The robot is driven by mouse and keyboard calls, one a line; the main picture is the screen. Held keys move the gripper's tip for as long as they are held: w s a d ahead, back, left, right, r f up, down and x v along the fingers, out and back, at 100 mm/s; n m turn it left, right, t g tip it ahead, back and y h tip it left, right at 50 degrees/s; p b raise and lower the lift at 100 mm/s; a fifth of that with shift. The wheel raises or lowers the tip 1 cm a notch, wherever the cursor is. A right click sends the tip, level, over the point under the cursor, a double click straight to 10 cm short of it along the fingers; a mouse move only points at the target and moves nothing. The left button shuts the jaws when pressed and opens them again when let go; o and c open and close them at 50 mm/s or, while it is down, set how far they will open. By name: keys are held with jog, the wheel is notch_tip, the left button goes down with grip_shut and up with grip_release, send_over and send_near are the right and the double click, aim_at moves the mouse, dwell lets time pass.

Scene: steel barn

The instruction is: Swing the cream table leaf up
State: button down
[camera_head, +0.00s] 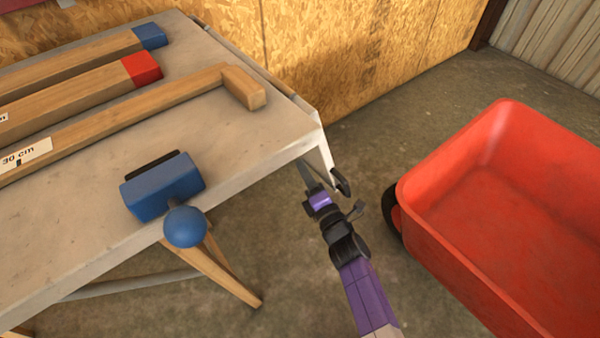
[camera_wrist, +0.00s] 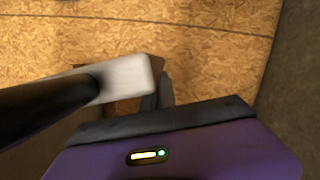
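The cream leaf (camera_head: 326,153) hangs down at the right end of the worktable, seen nearly edge-on in the head view. In the wrist view a pale blurred edge (camera_wrist: 128,78), likely the leaf, shows past a dark bar (camera_wrist: 45,108) in the foreground.
The worktable (camera_head: 245,145) carries wooden bars, one blue-tipped (camera_head: 150,37) and one red-tipped (camera_head: 142,68), and a blue block with a ball knob (camera_head: 186,227) at its front edge. A red cart (camera_head: 460,260) stands right of my arm. A chipboard wall (camera_head: 330,50) is behind.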

jog(key=w+d+r+n+b, duration=0.1)
jog(key=w+d+r+n, duration=0.1)
jog(key=d, duration=0.4)
jog(key=shift+w+d+r+n+y, duration=0.2)
jog(key=shift+w+r+n+y, duration=0.3)
jog(key=shift+w, duration=0.6)
jog(key=shift+f, duration=0.2)
